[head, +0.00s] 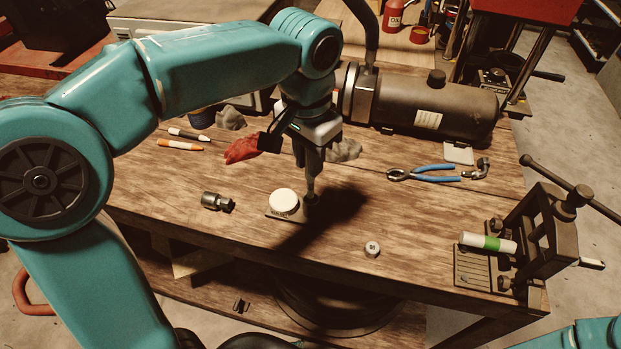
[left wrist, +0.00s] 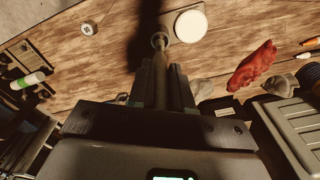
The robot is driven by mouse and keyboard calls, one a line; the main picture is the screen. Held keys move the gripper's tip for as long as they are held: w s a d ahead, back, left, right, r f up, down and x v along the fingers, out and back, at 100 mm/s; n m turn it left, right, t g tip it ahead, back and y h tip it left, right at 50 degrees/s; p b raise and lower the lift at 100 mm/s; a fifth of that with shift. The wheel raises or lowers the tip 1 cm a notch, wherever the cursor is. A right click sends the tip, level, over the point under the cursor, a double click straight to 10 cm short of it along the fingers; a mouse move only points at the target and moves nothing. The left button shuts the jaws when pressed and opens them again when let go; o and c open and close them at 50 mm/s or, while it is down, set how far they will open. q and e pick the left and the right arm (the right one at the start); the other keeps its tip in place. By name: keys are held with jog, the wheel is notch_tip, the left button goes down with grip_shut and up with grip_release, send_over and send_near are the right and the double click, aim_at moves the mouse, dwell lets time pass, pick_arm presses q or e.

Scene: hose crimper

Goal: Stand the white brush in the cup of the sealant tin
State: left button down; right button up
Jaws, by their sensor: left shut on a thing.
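The sealant tin (head: 284,202) is a short round tin with a white top, near the front edge of the bench. A small dark round cup (head: 312,200) sits at its right side. In the left wrist view the brush (left wrist: 160,68) lies between the fingers, lined up with the cup (left wrist: 160,40) beside the tin (left wrist: 190,26). My right gripper is out of view.
A dark hose fitting (head: 216,201) lies left of the tin, a small cap (head: 372,249) to its right. A red rag (head: 243,148) and markers lie behind. Blue-handled pliers (head: 430,173) lie right; a vise (head: 545,235) with a green-white tube (head: 488,243) stands front right.

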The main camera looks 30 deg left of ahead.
pick_arm(q)
jog(key=shift+d+f, duration=0.1)
jog(key=shift+f, duration=0.35)
jog(key=f, duration=0.4)
jog(key=shift+w+a, duration=0.2)
jog(key=shift+w, duration=0.1)
jog(key=shift+s+d+f, duration=0.1)
jog(key=shift+s+f, duration=0.05)
jog(key=shift+f, duration=0.15)
jog(key=shift+f, duration=0.2)
jog(key=c, duration=1)
grip_release()
jog(key=shift+c, duration=0.2)
jog(key=shift+r, duration=0.1)
